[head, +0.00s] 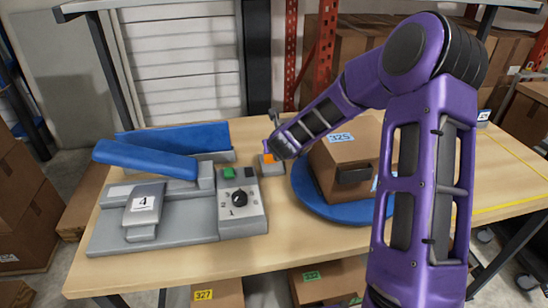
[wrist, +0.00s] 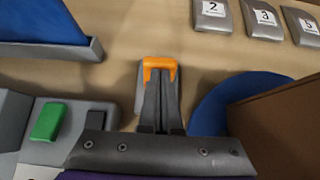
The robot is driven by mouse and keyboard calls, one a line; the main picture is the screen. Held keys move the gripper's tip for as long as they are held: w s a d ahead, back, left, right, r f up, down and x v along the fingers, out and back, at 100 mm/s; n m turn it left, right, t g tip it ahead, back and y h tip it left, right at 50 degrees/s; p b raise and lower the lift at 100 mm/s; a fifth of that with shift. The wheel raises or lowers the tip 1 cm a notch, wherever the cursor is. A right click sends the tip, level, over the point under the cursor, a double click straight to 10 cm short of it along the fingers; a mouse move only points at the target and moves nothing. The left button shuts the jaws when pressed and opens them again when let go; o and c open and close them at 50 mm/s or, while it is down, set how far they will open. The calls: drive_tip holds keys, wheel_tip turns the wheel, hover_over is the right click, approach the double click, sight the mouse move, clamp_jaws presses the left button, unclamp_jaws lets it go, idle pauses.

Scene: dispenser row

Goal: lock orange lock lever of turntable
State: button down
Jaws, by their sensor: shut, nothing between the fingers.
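The orange lock lever (wrist: 158,66) is at the top middle of the wrist view, on a small grey base (wrist: 139,103). It also shows as a small orange patch in the head view (head: 268,157), left of the turntable. My gripper (wrist: 160,84) is shut and empty, its fingertips right at the lever; I cannot tell if they touch it. In the head view my gripper (head: 273,146) is small and partly hidden by my wrist. The blue turntable (head: 318,207) is right of the lever and carries a brown box (head: 345,150) labelled 325.
A grey dispenser (head: 165,225) with a raised blue flap (head: 145,160), a green button (head: 229,173) and a black dial (head: 239,198) stands left of the lever. Numbered grey blocks (wrist: 212,15) lie beyond the lever. Bare wooden table (head: 300,240) shows in front.

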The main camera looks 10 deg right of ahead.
drive_tip(key=shift+w, duration=0.15)
drive_tip(key=shift+r, duration=0.25)
drive_tip(key=shift+r+p, duration=0.5)
drive_tip(key=shift+r, duration=0.1)
